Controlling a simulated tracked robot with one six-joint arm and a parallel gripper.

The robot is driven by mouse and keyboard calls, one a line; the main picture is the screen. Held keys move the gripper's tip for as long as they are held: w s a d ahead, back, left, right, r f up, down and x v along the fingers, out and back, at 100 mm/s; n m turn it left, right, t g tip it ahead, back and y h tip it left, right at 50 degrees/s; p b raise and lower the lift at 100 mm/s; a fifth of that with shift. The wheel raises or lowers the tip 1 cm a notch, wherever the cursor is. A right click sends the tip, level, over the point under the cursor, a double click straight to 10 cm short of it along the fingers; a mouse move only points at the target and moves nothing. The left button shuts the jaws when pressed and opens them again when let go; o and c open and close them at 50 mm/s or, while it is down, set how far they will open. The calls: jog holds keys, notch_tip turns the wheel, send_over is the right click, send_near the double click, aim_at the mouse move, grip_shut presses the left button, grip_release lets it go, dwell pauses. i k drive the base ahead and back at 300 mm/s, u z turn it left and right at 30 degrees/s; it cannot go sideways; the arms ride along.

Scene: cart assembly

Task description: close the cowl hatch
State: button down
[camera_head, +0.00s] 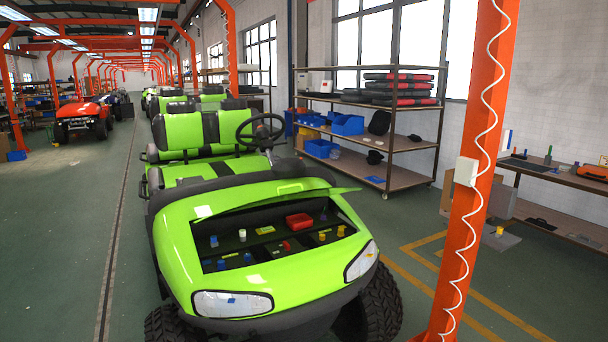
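A bright green cart (172,240) stands in front of me with its nose toward me. Its cowl hatch (318,194) is raised, a thin green panel seen nearly edge-on above the opening at the rear. The dark cowl compartment (262,250) below it is open. Inside lie a red box (299,221), several small yellow parts, and a few blue and red pieces. My gripper is not in view.
An orange post (472,180) with a coiled white cable stands at the right, near the cart's front corner. A shelf rack (410,130) and a workbench (560,180) line the right wall. Open floor (60,240) lies left of the cart.

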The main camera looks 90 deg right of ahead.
aim_at(333, 191)
jog(key=z, duration=2.05)
jog(key=i, duration=0.95)
jog(key=u, duration=0.05)
